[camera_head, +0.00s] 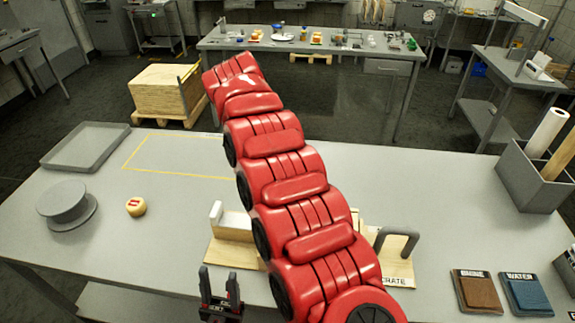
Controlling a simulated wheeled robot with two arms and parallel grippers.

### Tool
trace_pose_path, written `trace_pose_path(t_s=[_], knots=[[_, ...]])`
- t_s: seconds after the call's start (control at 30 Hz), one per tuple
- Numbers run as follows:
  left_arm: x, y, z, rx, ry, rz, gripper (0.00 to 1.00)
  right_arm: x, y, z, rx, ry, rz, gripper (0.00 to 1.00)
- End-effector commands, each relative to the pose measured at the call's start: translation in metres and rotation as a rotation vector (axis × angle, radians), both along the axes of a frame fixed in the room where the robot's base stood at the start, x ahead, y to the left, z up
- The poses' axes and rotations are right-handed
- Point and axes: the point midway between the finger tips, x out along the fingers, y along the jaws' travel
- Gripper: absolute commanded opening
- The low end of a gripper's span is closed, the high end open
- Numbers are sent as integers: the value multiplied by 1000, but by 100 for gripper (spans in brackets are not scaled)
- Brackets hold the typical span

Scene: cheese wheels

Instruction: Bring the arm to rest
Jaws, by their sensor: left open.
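My left gripper (219,282) shows at the bottom edge, left of the middle. It is dark, its two fingers point up the picture, and it is open with nothing between them. It appears near the front edge of the grey table (455,195). A large red segmented arm of mine (290,188) crosses the middle of the view and hides part of the table. No right gripper can be made out. A small pale yellow cheese wheel (135,207) with a red mark lies on the table at the left, well apart from the gripper.
A grey round stand (68,206) and a shallow grey tray (87,147) are at the left. A wooden fixture (232,252), partly hidden, sits behind the gripper. Brown (478,292) and blue (527,293) pads lie at the right, below a grey bin (528,180).

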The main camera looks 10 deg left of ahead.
Motion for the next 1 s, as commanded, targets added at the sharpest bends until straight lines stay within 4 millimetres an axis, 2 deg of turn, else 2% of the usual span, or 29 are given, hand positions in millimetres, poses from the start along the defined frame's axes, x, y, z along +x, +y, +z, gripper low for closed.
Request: trace_pose_path(t_s=[0.03, 0.1, 0.37, 0.73, 1.0], knots=[[0, 0, 10, 0, 0, 0, 50, 0, 1, 9, -1, 1, 1, 54], [0, 0, 13, 0, 0, 0, 50, 0, 2, 11, -2, 2, -1, 54], [0, 0, 18, 0, 0, 0, 50, -1, 5, 14, -1, 3, 0, 54], [0, 0, 83, 0, 0, 0, 50, -1, 5, 79, 0, 2, 0, 54], [0, 0, 107, 0, 0, 0, 50, -1, 5, 103, -1, 4, 1, 54]])
